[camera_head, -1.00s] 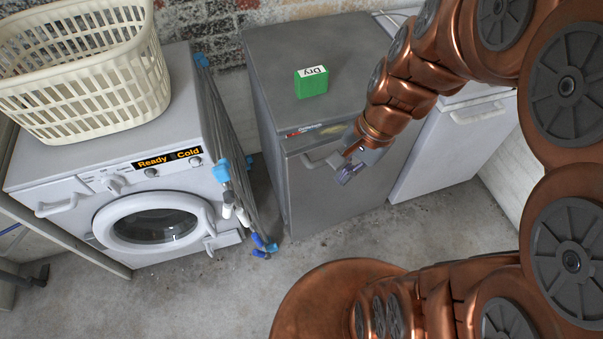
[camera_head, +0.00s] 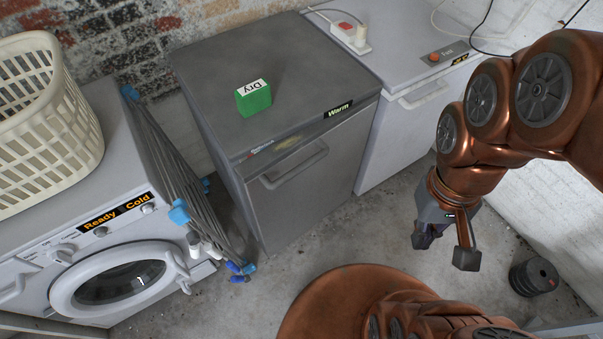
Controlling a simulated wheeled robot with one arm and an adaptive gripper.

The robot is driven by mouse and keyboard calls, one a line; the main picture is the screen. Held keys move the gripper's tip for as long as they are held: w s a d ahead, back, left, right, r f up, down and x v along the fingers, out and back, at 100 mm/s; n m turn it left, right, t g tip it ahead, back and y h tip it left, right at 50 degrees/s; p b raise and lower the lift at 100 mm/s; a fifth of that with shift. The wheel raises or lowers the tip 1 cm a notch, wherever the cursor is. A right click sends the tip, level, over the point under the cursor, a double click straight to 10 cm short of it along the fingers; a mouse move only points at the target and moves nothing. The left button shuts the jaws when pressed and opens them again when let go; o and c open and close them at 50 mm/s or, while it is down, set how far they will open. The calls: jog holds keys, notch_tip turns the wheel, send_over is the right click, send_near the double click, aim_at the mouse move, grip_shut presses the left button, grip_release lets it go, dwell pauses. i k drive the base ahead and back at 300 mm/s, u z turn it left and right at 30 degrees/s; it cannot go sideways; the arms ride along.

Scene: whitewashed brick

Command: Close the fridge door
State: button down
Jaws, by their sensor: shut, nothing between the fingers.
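The grey fridge (camera_head: 310,175) stands in the middle of the view, with a "Warm" label on its upper front edge. Its door (camera_head: 315,195) looks flush with the body, with no gap visible. The door handle (camera_head: 290,165) is near the top of the front, and nothing touches it. My gripper (camera_head: 445,249) hangs to the right of the fridge, clear of the door and over the floor. It is shut and empty, though its finger pads show at an angle.
A green "Dry" block (camera_head: 253,98) sits on the fridge. A white appliance (camera_head: 415,105) stands to the right, with a power strip (camera_head: 345,32) on top. A folded drying rack (camera_head: 180,170) and washing machine (camera_head: 110,240) stand left.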

aim_at(288, 187)
jog(key=z, duration=1.35)
jog(key=k, duration=1.45)
jog(key=u, duration=2)
jog(key=i, duration=0.5)
jog(key=u, duration=0.1)
